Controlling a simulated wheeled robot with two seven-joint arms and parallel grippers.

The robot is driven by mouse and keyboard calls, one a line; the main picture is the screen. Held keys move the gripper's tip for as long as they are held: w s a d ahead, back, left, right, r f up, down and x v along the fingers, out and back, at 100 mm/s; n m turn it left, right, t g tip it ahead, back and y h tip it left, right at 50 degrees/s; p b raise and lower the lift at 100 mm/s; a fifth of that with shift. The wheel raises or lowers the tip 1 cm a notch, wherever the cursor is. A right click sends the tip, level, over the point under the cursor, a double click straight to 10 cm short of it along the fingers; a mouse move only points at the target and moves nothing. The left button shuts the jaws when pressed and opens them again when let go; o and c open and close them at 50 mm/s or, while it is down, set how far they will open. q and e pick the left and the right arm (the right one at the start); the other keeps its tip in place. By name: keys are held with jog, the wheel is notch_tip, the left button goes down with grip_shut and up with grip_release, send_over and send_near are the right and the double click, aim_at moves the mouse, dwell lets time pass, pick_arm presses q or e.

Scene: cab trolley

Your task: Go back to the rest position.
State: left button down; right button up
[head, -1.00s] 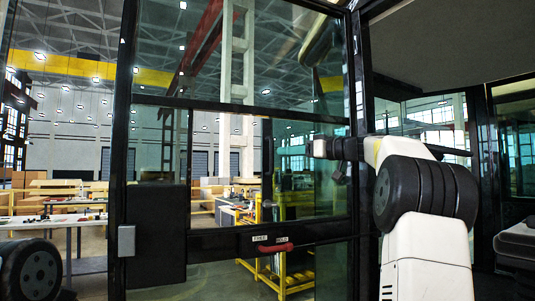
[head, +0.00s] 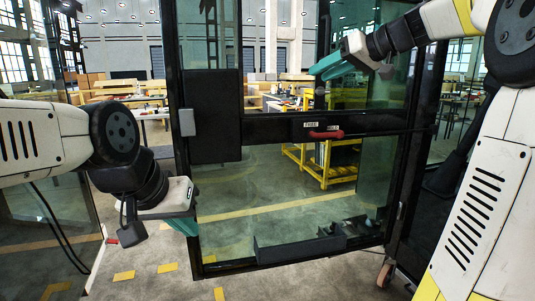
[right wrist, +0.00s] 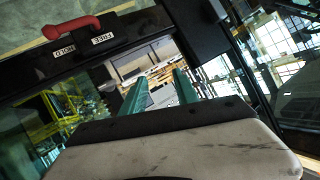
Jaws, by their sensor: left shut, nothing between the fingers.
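My left gripper (head: 188,224) hangs low at left in the head view, in front of the glass door's lower left part, with its teal fingers shut and empty. My right gripper (head: 322,67) is raised at upper right in front of the door's upper glass. In the right wrist view its two teal fingers (right wrist: 160,88) stand apart with nothing seen between them. The black-framed glass door (head: 290,262) stands in front of me. Its red handle (head: 326,134), by the FREE and HOLD labels, is below my right gripper and apart from it; it also shows in the right wrist view (right wrist: 72,27).
A dark box (head: 213,115) is fixed on the door's left side. Behind the glass are a yellow-framed trolley (head: 328,172) and work tables. Yellow marks (head: 124,276) lie on the open grey floor at lower left.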

jog(key=s+a+f+m+g+h, duration=0.1)
jog(key=s+f+m+g+h, duration=0.2)
jog(key=s+f, duration=2.3)
jog(key=m+h, duration=0.1)
jog(key=h, duration=0.3)
jog(key=shift+s+f+m, duration=0.15)
jog(key=shift+f+m, duration=0.15)
jog(key=shift+f, duration=0.1)
jog(key=shift+a, duration=0.1)
